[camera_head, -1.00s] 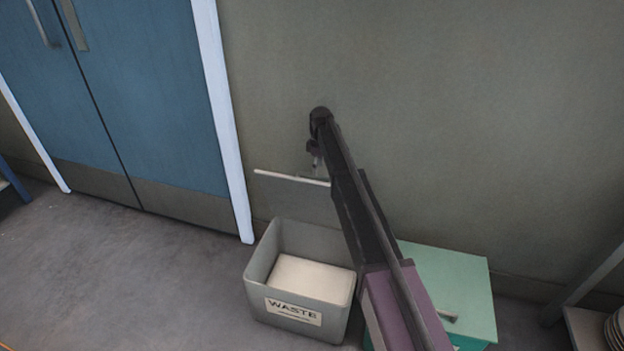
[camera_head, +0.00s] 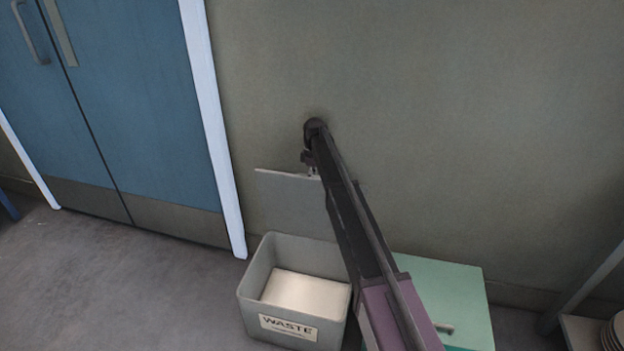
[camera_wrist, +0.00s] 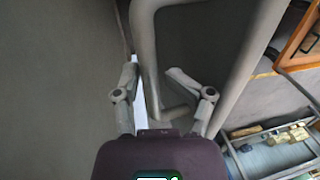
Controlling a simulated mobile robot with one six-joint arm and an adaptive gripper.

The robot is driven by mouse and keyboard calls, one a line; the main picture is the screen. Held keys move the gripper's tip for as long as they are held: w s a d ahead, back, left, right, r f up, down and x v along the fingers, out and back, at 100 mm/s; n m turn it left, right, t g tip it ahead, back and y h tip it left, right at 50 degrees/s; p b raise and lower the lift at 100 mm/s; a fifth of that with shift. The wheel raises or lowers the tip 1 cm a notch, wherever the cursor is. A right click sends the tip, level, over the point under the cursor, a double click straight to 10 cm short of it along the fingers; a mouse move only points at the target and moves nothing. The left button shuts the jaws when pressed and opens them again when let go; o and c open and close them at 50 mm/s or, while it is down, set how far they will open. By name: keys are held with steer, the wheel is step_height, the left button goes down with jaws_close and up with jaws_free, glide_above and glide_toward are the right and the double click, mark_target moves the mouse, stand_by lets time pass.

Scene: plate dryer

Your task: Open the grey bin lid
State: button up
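The grey bin (camera_head: 255,303) with a WASTE label stands on the floor against the wall, with its top uncovered and a pale surface inside. Its grey lid (camera_head: 290,205) stands raised behind the opening, near upright. My gripper (camera_head: 309,163) is at the right end of the lid's top edge, partly hidden by my arm. In the wrist view my gripper (camera_wrist: 150,78) has its two fingers spread apart. A grey bent bar (camera_wrist: 148,45) passes between them; whether a finger touches it is unclear.
A green box (camera_head: 455,290) with a small handle stands right of the bin, partly behind my arm. Blue double doors (camera_head: 130,100) are on the left. A shelf with plates (camera_head: 613,333) is at the far right. Floor left of the bin is clear.

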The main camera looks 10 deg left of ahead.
steer(key=shift+s, duration=0.1)
steer(key=shift+s, duration=0.65)
steer(key=s+a+f+b, duration=0.1)
steer(key=s+f+b, duration=0.6)
steer(key=s, duration=0.5)
steer(key=s+a+f+b, duration=0.1)
steer(key=s+f+b, duration=0.6)
steer(key=s, duration=0.6)
steer(key=shift+s, duration=0.3)
